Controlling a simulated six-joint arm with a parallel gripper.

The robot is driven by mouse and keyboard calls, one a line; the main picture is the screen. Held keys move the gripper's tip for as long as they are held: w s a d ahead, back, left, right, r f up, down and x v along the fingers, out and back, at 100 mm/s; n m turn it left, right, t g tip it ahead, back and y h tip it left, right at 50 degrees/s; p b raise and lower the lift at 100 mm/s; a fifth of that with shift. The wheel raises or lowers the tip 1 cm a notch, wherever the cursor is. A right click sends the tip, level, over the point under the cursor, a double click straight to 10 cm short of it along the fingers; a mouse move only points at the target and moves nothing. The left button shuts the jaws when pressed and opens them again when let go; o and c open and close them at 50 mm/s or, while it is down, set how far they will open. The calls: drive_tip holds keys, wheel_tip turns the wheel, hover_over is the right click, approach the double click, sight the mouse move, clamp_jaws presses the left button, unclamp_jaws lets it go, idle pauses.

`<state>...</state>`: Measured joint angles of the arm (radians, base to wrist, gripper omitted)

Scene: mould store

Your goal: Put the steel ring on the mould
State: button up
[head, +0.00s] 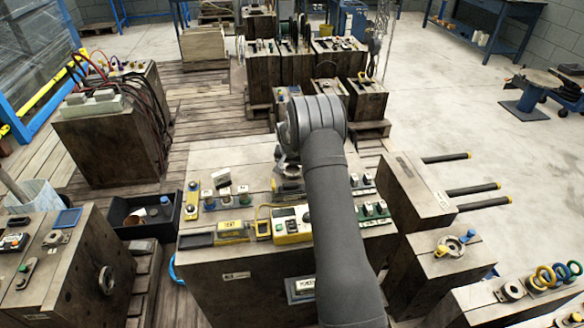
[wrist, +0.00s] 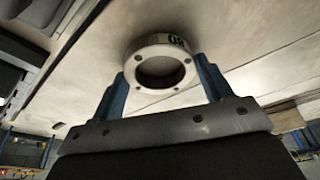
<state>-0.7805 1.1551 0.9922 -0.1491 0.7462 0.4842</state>
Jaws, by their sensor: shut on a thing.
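The steel ring (wrist: 134,76) is a pale grey ring with small bolt holes and a dark marking on its side. My gripper (wrist: 160,70) is shut on it, with a blue finger on either side. In the wrist view a pale, flat mould top (wrist: 240,45) lies just beyond the ring. I cannot tell whether the ring touches it. In the head view my arm is over the large central mould block (head: 245,165), which has dark sides and a pale top. My arm mostly hides the gripper and ring there.
A yellow-and-white device (head: 292,226), a yellow block (head: 232,230) and several small knobs stand along the central block's front. A black bin (head: 145,215) is to its left. A block with rods (head: 415,185) is to its right. The top's back left is clear.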

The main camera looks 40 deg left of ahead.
drive_tip(key=o, duration=1.2)
drive_tip(key=shift+f, duration=0.1)
drive_tip(key=shift+o, duration=0.2)
drive_tip(key=v, duration=1.2)
